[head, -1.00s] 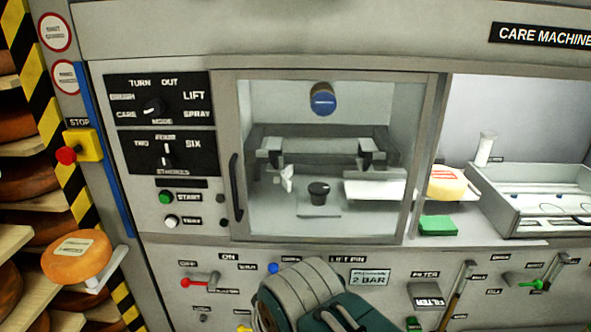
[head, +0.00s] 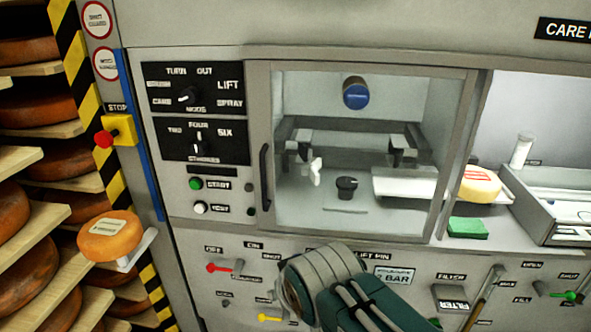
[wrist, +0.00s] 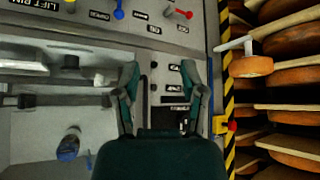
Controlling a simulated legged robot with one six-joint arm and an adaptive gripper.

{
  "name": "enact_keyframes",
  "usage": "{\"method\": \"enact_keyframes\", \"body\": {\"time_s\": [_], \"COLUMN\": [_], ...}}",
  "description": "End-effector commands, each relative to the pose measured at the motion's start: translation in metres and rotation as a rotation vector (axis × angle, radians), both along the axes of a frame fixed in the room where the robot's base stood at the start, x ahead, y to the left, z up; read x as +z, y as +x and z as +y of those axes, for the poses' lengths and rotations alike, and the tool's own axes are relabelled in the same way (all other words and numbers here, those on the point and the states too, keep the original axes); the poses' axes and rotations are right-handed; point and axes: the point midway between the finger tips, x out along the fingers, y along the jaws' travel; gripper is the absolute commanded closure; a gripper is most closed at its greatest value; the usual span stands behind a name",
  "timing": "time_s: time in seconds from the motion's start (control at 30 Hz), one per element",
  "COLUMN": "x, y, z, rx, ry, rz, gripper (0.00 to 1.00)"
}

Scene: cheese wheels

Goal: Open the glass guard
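The glass guard (head: 352,228) is a framed clear door on the machine front in the head view. It looks shut. Its dark upright handle (head: 265,177) runs along the left edge of its frame. In the wrist view the scene appears upside down. There my gripper (wrist: 159,68) is open, its two green fingers spread apart with nothing seen held between them. A dark strip that looks like the handle (wrist: 147,88) shows between the fingers, near the left one. I cannot tell the remaining distance to it. In the head view my arm rises from the bottom, and the fingertips are not visible.
A mode panel (head: 195,88) and the green start button (head: 195,184) lie left of the guard. Below are a red lever (head: 218,268) and a yellow lever (head: 272,318). Cheese shelves (head: 45,130) stand at the left. A green sponge (head: 467,228) lies in the open bay at right.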

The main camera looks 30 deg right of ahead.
Motion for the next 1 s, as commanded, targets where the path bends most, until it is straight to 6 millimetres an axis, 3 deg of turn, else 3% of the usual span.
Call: {"method": "enact_keyframes", "body": {"time_s": [0.2, 0.5, 0.73, 1.0], "x": [0.015, 0.042, 0.057, 0.063], "y": [0.068, 0.135, 0.159, 0.170], "z": [-0.033, -0.062, -0.069, -0.069], "rx": [-0.064, -0.042, 0.022, 0.044], "ry": [-0.051, -0.066, -0.030, -0.014], "rz": [-0.270, -0.641, -0.859, -0.915], "gripper": [0.46, 0.46, 0.46, 0.46]}}
